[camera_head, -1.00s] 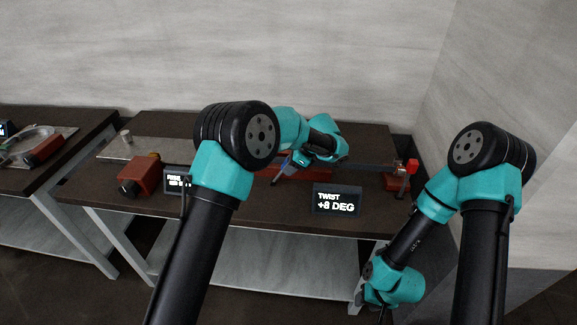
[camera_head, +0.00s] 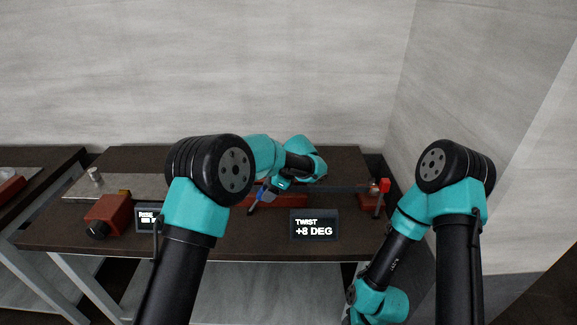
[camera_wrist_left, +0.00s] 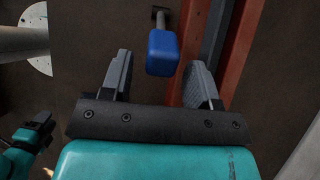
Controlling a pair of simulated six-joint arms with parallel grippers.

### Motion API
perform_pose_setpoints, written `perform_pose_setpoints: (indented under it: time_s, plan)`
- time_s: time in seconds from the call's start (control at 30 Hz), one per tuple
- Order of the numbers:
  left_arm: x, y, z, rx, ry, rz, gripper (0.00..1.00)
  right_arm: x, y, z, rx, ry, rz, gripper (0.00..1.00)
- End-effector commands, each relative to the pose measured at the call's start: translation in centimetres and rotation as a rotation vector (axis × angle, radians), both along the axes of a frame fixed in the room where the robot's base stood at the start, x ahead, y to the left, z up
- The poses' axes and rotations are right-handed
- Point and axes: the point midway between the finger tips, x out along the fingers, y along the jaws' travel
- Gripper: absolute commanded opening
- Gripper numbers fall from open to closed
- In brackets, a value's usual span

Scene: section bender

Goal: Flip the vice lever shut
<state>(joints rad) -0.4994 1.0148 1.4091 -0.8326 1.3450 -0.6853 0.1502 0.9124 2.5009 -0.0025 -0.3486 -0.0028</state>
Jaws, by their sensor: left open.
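The blue-gripped vice lever (camera_wrist_left: 163,52) has a dark stem and lies between the open fingers of my left gripper (camera_wrist_left: 159,64), with space on both sides. In the head view the blue grip (camera_head: 261,194) shows small beside my left gripper (camera_head: 255,200), over the workbench near the red vice bed (camera_head: 294,202). My left gripper holds nothing. Wrist parts hide some of the vice. A dark tool end of my right arm (camera_wrist_left: 38,128) seems to show at the lower left of the left wrist view; its jaws are unclear.
A black display reading TWIST +8 DEG (camera_head: 314,226) stands in front of the vice bed. A red block with a black knob (camera_head: 108,215) is at left, and a red-topped clamp (camera_head: 378,197) at right. Orange-red rails (camera_wrist_left: 238,65) run close to my left gripper's right finger.

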Motion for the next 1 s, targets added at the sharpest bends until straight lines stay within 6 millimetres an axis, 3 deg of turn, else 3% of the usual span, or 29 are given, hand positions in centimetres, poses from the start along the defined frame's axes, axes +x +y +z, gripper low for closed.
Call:
perform_pose_setpoints:
  time_s: [0.63,0.8,1.0]
  plan:
    - [-0.5,-6.8,10.3,-0.002,-0.003,-0.003,0.55,0.0,0.0,0.0,0.0,0.0,0.0,0.43]
    - [-0.6,-7.9,12.0,-0.001,-0.001,-0.002,0.55,0.0,0.0,0.0,0.0,0.0,0.0,0.43]
    - [-0.7,-8.3,12.6,0.0,0.001,-0.002,0.55,0.0,0.0,0.0,0.0,0.0,0.0,0.43]
